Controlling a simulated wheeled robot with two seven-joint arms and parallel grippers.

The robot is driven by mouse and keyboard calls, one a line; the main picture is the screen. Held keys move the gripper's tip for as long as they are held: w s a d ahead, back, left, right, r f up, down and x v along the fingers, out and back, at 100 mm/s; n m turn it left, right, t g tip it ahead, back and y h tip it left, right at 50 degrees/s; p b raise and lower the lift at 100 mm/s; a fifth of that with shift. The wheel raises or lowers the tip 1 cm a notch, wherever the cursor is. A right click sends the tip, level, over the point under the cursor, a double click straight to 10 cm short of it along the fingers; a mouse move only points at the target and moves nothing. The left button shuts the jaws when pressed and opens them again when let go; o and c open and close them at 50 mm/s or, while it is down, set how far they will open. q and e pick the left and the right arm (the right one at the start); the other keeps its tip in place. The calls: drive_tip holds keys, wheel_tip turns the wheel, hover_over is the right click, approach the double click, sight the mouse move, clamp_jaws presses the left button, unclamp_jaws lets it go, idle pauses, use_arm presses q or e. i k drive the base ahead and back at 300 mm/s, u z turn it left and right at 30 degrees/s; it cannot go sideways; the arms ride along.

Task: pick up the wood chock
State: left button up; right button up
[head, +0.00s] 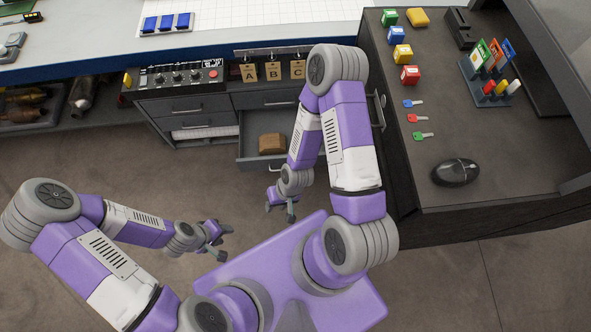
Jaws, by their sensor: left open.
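The wood chock (271,143) is a brown block lying in an open grey drawer (250,163) low in the cabinet. My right gripper (280,210) hangs over the floor in front of the drawer, apart from the chock. Its fingers look spread with nothing between them. My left gripper (222,235) is open and empty, further to the left and also over the floor, well away from the chock. My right forearm passes close to the drawer's right side and hides part of it.
A control box (175,75) and tags A, B and C are above the drawers. A dark side table (465,120) at right holds coloured blocks, keys, a mouse and a rack. A shelf (30,115) with metal parts is at left. The floor (140,170) between is clear.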

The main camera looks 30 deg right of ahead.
sight(272, 143)
drive_tip(key=k, duration=0.4)
drive_tip(key=u, duration=1.35)
drive_tip(key=i, duration=0.75)
drive_tip(key=z, duration=2.7)
